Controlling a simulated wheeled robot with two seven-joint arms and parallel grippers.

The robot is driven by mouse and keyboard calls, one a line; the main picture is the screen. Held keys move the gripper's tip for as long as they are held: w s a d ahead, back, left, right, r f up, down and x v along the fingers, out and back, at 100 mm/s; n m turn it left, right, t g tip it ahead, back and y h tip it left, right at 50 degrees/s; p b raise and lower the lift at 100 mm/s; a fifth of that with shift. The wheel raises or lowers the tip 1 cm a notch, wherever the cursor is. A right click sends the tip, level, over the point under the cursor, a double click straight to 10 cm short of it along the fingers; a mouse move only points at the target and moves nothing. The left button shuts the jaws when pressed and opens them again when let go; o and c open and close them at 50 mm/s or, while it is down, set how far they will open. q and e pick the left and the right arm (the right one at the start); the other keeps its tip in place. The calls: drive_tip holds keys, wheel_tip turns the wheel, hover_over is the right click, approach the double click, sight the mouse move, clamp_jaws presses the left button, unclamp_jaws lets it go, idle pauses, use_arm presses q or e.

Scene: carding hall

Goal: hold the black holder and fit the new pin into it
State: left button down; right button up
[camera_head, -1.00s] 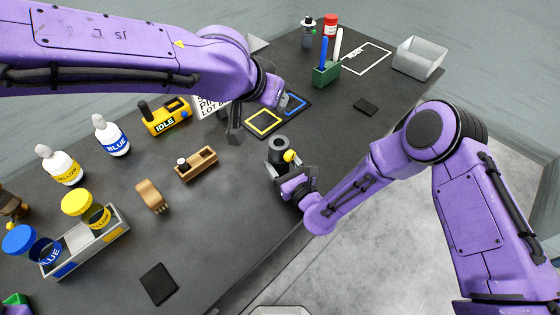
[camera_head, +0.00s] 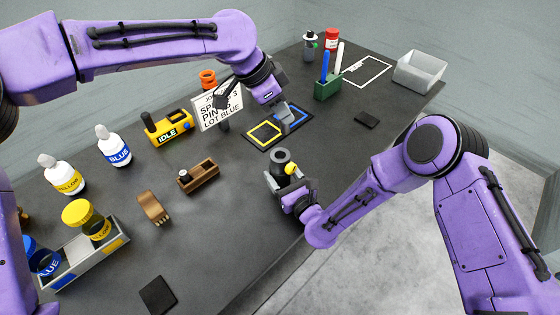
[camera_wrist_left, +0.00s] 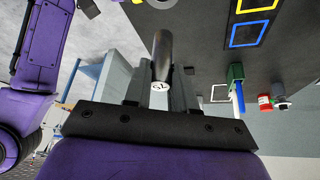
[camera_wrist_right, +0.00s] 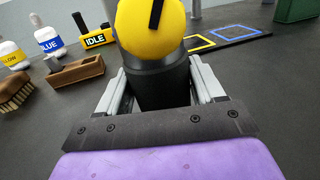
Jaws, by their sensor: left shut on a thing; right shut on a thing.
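The black holder (camera_head: 280,158) is a dark upright cylinder with an open round top and a yellow knob (camera_head: 291,168) on its side. My right gripper (camera_head: 289,186) is shut on the holder at the table's front edge. In the right wrist view the holder (camera_wrist_right: 160,85) sits between the fingers, the knob (camera_wrist_right: 150,25) facing the camera. My left gripper (camera_head: 281,116) is above the marked mat, beyond the holder and apart from it. In the left wrist view it is shut on a dark cylindrical pin (camera_wrist_left: 162,55) with a marked pale end. The pin is hard to make out in the head view.
A mat with yellow and blue squares (camera_head: 248,142) lies beyond the holder. A wooden block (camera_head: 204,175), a brush (camera_head: 153,207) and a yellow IDLE device (camera_head: 168,127) stand left. A green pen stand (camera_head: 327,89) and grey bin (camera_head: 420,72) are at the back right.

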use_arm(q)
drive_tip(key=shift+s+a+r+m+g, duration=0.15)
drive_tip(key=shift+r+m+g, duration=0.1)
drive_tip(key=shift+m, duration=0.3)
drive_tip(key=shift+s+d+r+m+g, duration=0.1)
drive_tip(key=shift+r+m+g, duration=0.15)
drive_tip(key=shift+m, duration=0.3)
drive_tip(key=m, duration=0.1)
use_arm(e)
drive_tip(key=shift+d, duration=0.1)
use_arm(q)
drive_tip(key=m+g, duration=0.1)
approach(287, 155)
drive_tip(key=shift+y, duration=0.4)
drive_tip(key=x, duration=0.5)
drive_tip(key=shift+d+r, duration=0.15)
drive_tip(key=shift+d, duration=0.2)
drive_tip(key=c, duration=0.9)
unclamp_jaws()
